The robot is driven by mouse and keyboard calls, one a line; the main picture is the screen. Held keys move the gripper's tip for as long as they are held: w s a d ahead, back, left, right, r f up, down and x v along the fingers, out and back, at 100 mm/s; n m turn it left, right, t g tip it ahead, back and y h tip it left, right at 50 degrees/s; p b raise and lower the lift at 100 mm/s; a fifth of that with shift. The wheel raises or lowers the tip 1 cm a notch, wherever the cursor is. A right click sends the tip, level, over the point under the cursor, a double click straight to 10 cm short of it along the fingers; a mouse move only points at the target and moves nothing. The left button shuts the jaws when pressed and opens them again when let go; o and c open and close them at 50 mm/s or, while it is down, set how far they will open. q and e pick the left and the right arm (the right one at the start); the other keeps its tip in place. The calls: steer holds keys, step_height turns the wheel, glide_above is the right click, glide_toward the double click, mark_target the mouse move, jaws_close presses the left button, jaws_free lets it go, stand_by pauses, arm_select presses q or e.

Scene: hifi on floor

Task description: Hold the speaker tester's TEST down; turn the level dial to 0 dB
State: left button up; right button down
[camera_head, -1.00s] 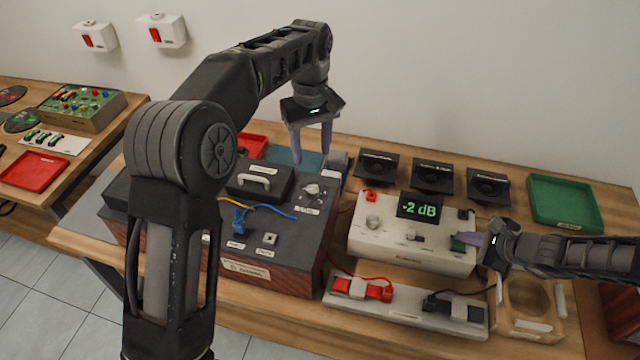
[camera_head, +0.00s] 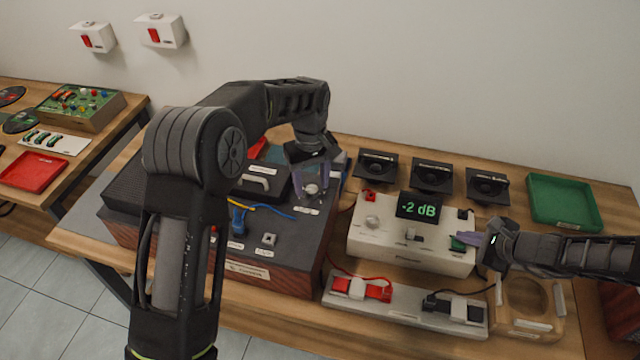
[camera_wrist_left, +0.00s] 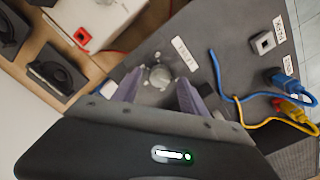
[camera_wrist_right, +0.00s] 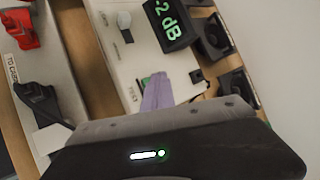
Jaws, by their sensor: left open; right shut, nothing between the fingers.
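The white speaker tester (camera_head: 385,250) has a display (camera_head: 419,207) reading -2 dB. Its green TEST button (camera_head: 457,243) is at the right of its top. My right gripper (camera_head: 463,240) is shut and empty, with its tips at the button; in the right wrist view the tips (camera_wrist_right: 157,80) cover much of the green (camera_wrist_right: 146,80). The silver level dial (camera_head: 312,189) is on the dark hifi unit (camera_head: 285,228). My left gripper (camera_head: 311,181) is open and lowered at the dial; in the left wrist view its fingers stand either side of the dial (camera_wrist_left: 160,76), apparently without gripping it.
Three black speakers (camera_head: 431,176) and a green tray (camera_head: 564,203) stand behind the tester. A strip with a red and a black connector (camera_head: 400,305) lies in front. Blue and yellow cables (camera_wrist_left: 228,98) run on the hifi unit near the dial.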

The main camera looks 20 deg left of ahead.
arm_select(q)
steer(key=shift+f, duration=0.5)
jaws_close()
stand_by(0.3)
